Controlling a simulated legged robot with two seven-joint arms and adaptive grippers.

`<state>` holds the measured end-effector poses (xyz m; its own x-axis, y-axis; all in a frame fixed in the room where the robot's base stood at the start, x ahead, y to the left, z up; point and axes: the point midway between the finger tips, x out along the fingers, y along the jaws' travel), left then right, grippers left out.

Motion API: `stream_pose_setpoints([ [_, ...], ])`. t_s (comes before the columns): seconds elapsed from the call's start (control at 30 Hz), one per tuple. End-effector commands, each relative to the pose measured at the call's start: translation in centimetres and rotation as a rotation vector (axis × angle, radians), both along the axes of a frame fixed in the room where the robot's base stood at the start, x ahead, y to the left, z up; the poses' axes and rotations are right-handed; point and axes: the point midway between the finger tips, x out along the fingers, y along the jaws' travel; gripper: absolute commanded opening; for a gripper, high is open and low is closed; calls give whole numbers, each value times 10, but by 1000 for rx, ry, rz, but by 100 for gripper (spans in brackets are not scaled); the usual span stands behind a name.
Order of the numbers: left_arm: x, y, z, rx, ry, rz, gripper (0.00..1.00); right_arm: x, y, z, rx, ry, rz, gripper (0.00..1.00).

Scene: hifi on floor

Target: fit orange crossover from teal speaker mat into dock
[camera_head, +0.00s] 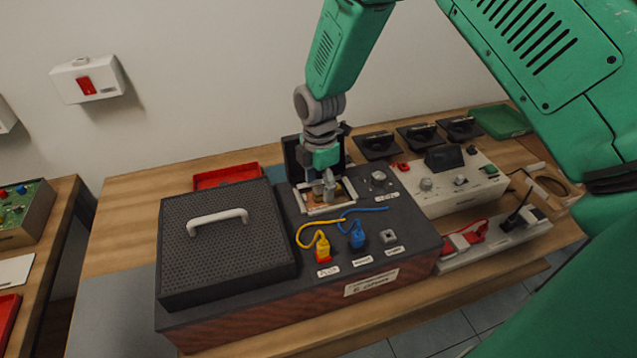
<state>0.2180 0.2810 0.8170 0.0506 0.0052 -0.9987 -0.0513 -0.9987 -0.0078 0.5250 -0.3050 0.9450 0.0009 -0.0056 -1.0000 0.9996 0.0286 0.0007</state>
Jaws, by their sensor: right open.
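My right gripper (328,186) reaches down from above, with its fingers open over a white-framed recess, the dock (322,209), in the top of the dark speaker box (412,232). An orange-brown board, which looks like the orange crossover (310,199), shows inside the frame beneath the fingers. The gripper hides part of it, so I cannot tell whether it is fully seated. A sliver of teal mat (281,174) shows behind the box. My left gripper is not in view.
A black perforated cover (228,250) with a white handle lies on the box's left. Yellow and blue plugged cables (358,238) rise just in front of the dock. A dark lid stands behind it. A red tray (227,176) and a white control box (450,180) are nearby.

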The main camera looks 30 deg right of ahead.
Motion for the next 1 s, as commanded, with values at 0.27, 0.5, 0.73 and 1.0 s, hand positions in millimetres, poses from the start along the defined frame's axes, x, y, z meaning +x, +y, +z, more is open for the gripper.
stream_pose_setpoints([
  [0.27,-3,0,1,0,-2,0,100,1,0,35,0,-4,1,52],
  [0.5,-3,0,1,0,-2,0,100,2,0,86,1,-4,0,52],
  [0.73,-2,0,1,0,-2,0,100,2,0,114,0,0,0,52],
  [1.0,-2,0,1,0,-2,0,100,1,0,119,0,1,0,52],
])
